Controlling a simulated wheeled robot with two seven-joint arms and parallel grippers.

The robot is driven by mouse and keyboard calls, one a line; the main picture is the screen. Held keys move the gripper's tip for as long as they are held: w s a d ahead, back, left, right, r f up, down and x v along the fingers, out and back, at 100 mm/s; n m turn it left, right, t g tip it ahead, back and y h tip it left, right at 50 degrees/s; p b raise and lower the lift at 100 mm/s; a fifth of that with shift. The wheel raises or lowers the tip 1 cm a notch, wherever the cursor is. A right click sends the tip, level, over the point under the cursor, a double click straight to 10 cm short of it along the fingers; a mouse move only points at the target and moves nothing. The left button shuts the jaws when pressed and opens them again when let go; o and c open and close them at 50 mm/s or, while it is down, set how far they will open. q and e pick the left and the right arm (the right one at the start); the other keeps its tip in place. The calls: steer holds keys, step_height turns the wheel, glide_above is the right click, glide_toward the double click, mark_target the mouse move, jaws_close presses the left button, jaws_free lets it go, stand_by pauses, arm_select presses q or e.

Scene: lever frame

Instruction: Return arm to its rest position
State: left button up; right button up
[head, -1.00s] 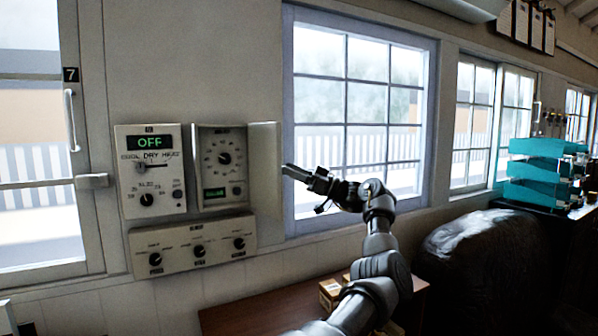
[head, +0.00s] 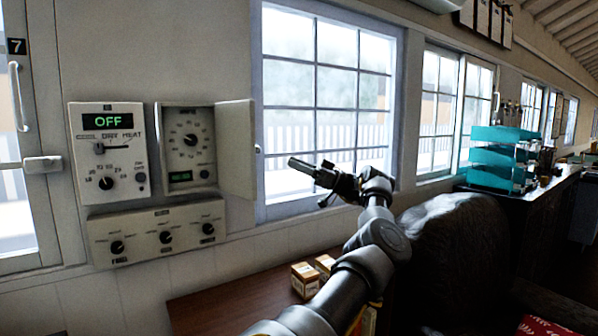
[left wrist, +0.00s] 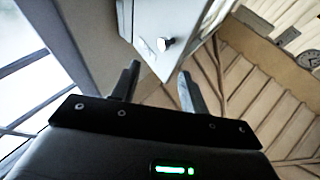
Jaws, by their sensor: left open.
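My left gripper (head: 299,165) is in front of the window, to the right of the wall controls, pointing left. In the left wrist view its two fingers (left wrist: 158,85) stand apart with nothing between them. The open door (head: 238,150) of the dial box (head: 187,148) is left of the gripper, with a gap between them in the head view. A pale panel with a round knob (left wrist: 164,44) shows beyond the fingers in the left wrist view. My right gripper is not in view.
An OFF display panel (head: 108,150) and a three-knob panel (head: 158,232) are on the wall. A brown table (head: 215,300) with small boxes (head: 305,280) is below my arm. A dark chair (head: 450,250) and teal trays (head: 497,160) stand at the right.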

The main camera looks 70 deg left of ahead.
arm_select(q)
steer(key=shift+w+a+f, duration=0.1)
steer(key=shift+a+f, duration=0.05)
steer(key=shift+w, duration=0.1)
stand_by(0.6)
